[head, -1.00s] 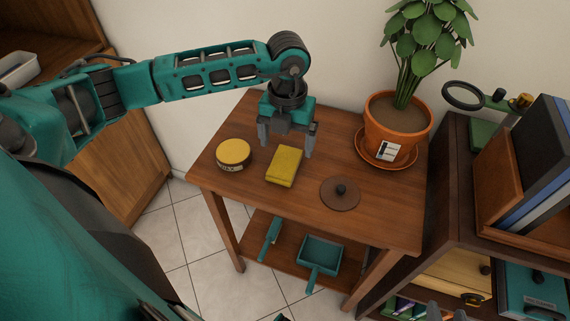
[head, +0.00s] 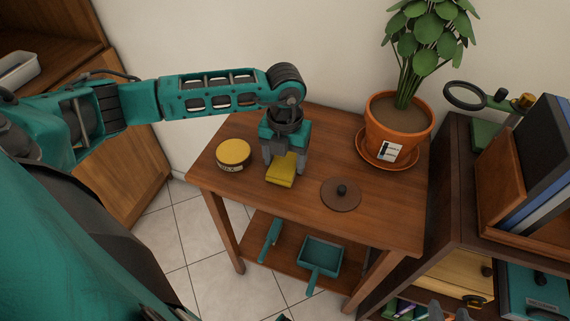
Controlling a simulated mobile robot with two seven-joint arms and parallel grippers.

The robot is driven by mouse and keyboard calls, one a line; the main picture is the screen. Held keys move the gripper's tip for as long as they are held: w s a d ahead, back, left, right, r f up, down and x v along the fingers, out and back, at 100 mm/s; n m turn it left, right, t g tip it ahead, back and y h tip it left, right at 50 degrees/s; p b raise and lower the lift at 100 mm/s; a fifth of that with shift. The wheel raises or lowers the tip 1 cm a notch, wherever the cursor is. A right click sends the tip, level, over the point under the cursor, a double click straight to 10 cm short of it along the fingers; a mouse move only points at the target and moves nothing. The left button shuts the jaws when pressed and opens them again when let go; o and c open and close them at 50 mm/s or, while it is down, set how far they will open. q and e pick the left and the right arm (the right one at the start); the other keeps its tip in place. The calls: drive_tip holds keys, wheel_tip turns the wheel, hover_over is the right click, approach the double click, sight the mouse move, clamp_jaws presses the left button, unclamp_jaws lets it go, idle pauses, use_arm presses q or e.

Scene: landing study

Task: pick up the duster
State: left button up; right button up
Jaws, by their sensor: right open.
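The duster (head: 281,180) is a folded yellow cloth lying flat on the wooden side table (head: 230,195). My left gripper (head: 284,163) points down over its back half, with one finger at each side. The fingers look close to the cloth's edges, but I cannot tell whether they press on it. The gripper hides the back part of the duster. My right gripper (head: 447,312) shows only as grey fingertips at the bottom edge, open and away from the table.
A round yellow tin (head: 233,153) stands left of the duster. A brown disc with a dark knob (head: 341,194) lies to its right. A potted plant (head: 396,125) stands behind right. A dustpan (head: 320,255) and a teal-handled brush (head: 270,240) lie on the lower shelf.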

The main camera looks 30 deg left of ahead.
sight(285, 162)
use_arm(q)
drive_tip(key=c, duration=0.6)
drive_tip(key=shift+c, duration=0.2)
wheel_tip(285, 162, up, 20)
drive_tip(key=p, duration=0.2)
drive_tip(key=o, duration=0.5)
drive_tip(key=c, duration=0.6)
